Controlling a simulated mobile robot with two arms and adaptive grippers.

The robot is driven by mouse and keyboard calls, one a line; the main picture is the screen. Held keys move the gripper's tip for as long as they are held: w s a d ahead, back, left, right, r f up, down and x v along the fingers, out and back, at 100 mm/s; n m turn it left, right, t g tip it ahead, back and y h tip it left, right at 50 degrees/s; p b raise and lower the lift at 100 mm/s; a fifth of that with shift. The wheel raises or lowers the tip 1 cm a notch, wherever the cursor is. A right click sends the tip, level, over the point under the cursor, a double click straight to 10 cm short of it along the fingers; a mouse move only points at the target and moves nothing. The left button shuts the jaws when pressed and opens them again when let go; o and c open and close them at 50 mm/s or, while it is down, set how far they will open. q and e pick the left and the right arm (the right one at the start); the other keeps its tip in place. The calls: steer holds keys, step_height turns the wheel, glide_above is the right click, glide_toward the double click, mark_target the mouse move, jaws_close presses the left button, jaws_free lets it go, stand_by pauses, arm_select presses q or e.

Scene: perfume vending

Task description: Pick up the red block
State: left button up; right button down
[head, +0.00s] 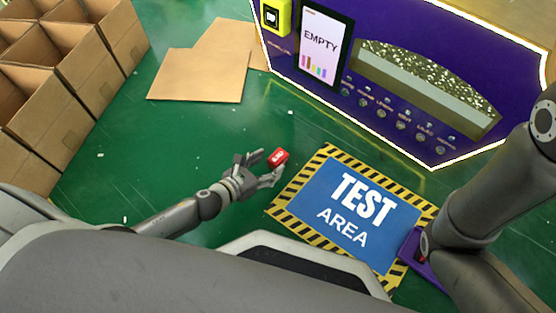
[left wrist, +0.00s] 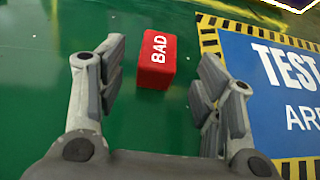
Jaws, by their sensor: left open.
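The red block (head: 278,157) lies on the green surface, just left of the test area mat in the head view. In the left wrist view the red block (left wrist: 157,60) shows the white word BAD and sits ahead of and between the fingers. My left gripper (head: 266,167) is open, with its fingers close around the block; the wrist view shows the open left gripper (left wrist: 158,85) with green surface visible between each finger and the block. The right arm shows at the right edge of the head view, but its gripper is not visible.
The blue test area mat (head: 320,219) with striped border lies right of the block. A purple machine (head: 400,125) with a screen reading EMPTY (head: 320,42) stands behind. Cardboard boxes (head: 75,75) are at left, flat cardboard (head: 200,75) at the back. A purple tray (head: 411,246) is partly hidden by my right arm.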

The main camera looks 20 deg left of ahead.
mark_target(276, 157)
arm_select(q)
steer(key=b+x, duration=0.3)
steer(key=x, duration=0.1)
steer(key=shift+w, duration=0.15)
steer(key=shift+w+d+f, duration=0.1)
steer(key=shift+w+d, duration=0.05)
steer(key=shift+w, duration=0.25)
steer(key=shift+c, duration=0.4)
steer(key=c, duration=1)
steer(key=shift+c, duration=0.2)
